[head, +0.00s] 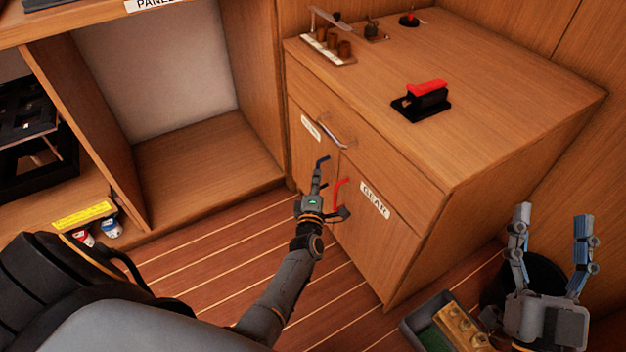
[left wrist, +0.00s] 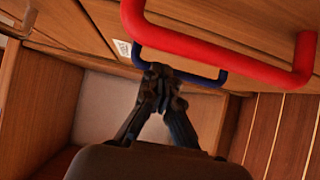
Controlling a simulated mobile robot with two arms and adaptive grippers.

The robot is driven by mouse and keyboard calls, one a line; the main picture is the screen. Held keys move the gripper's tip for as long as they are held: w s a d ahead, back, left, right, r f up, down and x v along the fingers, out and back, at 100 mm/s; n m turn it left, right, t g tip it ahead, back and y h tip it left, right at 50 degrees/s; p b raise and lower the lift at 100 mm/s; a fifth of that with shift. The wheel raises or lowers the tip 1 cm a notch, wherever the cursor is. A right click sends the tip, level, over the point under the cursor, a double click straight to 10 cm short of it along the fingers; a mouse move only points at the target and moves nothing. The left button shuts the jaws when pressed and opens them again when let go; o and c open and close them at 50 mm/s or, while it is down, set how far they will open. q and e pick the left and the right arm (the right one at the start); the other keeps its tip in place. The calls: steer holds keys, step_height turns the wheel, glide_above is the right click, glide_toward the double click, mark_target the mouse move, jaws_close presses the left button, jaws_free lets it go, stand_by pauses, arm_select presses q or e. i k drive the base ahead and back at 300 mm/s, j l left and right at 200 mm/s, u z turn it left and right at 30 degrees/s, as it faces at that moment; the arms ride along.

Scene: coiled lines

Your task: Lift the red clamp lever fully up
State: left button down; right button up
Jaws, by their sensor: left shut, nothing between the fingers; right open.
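The red clamp lever (head: 428,87) lies flat, roughly level, along the top of a black clamp body (head: 425,104) on the cabinet top. My left gripper (head: 317,176) is in front of the cabinet doors, below and to the left of the clamp and well apart from it. Its fingers are shut and empty, and they also show in the left wrist view (left wrist: 160,74). The fingertips are at or close by a blue door handle (left wrist: 190,68); I cannot tell if they touch. My right gripper (head: 552,216) is open and empty, right of the cabinet.
A red door handle (head: 340,192) is beside my left gripper and crosses close in the left wrist view (left wrist: 220,45). A metal drawer handle (head: 332,130) is above. A rack with brown cups (head: 328,45) stands at the cabinet top's back left. The top's right side is clear.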

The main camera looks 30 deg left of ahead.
mark_target(421, 89)
steer(key=k+j+z, duration=0.1)
steer(key=j, duration=0.3)
steer(key=k+j+z, duration=0.1)
steer(key=j, duration=0.3)
steer(key=k+j, duration=0.2)
steer(key=j, duration=0.75)
steer(key=z, duration=0.05)
